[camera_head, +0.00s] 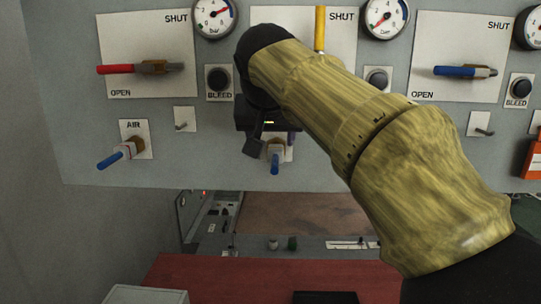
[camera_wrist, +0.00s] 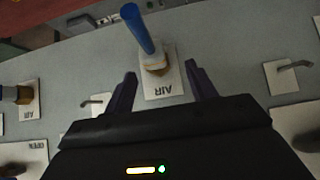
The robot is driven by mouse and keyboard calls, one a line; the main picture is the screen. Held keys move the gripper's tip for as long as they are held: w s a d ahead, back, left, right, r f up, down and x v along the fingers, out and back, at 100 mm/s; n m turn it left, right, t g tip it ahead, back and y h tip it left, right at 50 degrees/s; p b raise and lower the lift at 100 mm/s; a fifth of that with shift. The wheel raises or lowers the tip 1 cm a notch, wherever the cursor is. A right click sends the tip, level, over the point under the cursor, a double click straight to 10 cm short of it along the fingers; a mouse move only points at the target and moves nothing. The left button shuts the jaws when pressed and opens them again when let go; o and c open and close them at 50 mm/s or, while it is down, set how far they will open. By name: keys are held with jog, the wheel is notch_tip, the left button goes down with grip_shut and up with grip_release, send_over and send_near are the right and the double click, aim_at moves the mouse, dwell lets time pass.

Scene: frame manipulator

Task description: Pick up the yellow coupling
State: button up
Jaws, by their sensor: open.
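I cannot make out a yellow coupling in either view. The one plainly yellow thing is an upright valve handle (camera_head: 320,28) on the middle panel plate, partly hidden by my arm. My gripper (camera_wrist: 159,78) is open and empty, with its dark fingers apart. My gripper's fingers are mostly hidden in the head view.
The grey panel also bears a red handle (camera_head: 120,69), a blue handle (camera_head: 462,72), gauges, BLEED knobs and small hooks. A left AIR valve (camera_head: 113,158) sticks out. A red surface (camera_head: 225,275) lies below. My arm covers part of the panel's right side.

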aim_at(276, 148)
jog(key=shift+w+d+f, duration=0.15)
jog(key=shift+d+f, duration=0.05)
jog(key=shift+d, duration=0.05)
jog(key=p+x, duration=0.1)
jog(key=x, duration=0.2)
jog(key=shift+w+d+f+p, duration=0.1)
jog(key=shift+d+f+p, duration=0.05)
jog(key=shift+d+p, duration=0.2)
jog(key=shift+w+a+f, duration=0.2)
jog(key=shift+w+f, duration=0.25)
jog(key=shift+f, duration=0.1)
jog(key=shift+w, duration=0.1)
jog(key=c, duration=0.6)
grip_shut()
